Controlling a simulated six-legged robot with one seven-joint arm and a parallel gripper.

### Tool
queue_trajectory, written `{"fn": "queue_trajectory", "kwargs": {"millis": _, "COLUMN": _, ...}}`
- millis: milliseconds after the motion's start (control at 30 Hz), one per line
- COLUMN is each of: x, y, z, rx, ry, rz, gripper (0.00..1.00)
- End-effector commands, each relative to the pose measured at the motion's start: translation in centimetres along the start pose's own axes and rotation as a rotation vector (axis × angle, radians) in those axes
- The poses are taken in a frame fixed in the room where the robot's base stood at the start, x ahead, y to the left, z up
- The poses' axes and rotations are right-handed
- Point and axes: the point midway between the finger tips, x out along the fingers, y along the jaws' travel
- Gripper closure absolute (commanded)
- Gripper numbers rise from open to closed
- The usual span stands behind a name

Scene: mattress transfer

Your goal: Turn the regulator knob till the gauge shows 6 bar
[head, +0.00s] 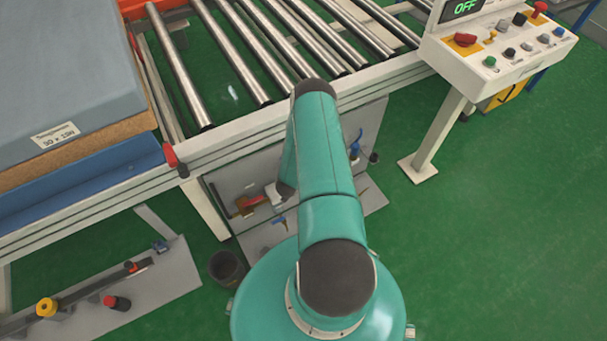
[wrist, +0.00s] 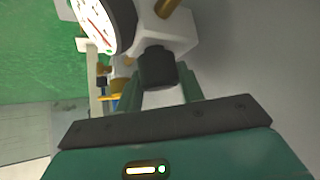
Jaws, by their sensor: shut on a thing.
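In the wrist view, the dark regulator knob (wrist: 157,64) sits under a pale regulator body (wrist: 178,36). My gripper (wrist: 161,88) is shut on the knob, with one green finger on each side of it. The round gauge (wrist: 103,22) is at the top left of this view, cut off by the frame edge. Its white face is seen at a slant and has a red needle; I cannot read the value. In the head view, my green arm reaches down towards the grey panel (head: 238,178) under the conveyor and hides most of the regulator area.
A roller conveyor (head: 275,140) stands above the panel. A grey mattress block (head: 60,60) lies at left. A control console (head: 500,50) showing OFF is at upper right. A dark bucket (head: 227,268) stands on the floor near my base. The green floor at right is clear.

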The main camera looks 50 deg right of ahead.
Motion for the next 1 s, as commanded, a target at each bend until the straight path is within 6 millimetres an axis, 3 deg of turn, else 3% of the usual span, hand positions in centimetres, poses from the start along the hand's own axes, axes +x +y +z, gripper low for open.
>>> {"fn": "queue_trajectory", "kwargs": {"millis": 233, "x": 0.06, "y": -0.05, "z": -0.16, "rx": 0.0, "ry": 0.002, "rz": -0.001, "gripper": 0.85}}
{"fn": "queue_trajectory", "kwargs": {"millis": 267, "x": 0.06, "y": -0.05, "z": -0.16, "rx": 0.0, "ry": 0.002, "rz": -0.001, "gripper": 0.56}}
{"fn": "queue_trajectory", "kwargs": {"millis": 333, "x": 0.05, "y": -0.05, "z": -0.14, "rx": 0.0, "ry": 0.002, "rz": -0.001, "gripper": 0.43}}
{"fn": "queue_trajectory", "kwargs": {"millis": 367, "x": 0.05, "y": -0.05, "z": -0.13, "rx": 0.0, "ry": 0.002, "rz": -0.001, "gripper": 0.41}}
{"fn": "queue_trajectory", "kwargs": {"millis": 1000, "x": 0.0, "y": -0.14, "z": 0.01, "rx": -0.023, "ry": -0.002, "rz": -0.027, "gripper": 0.41}}
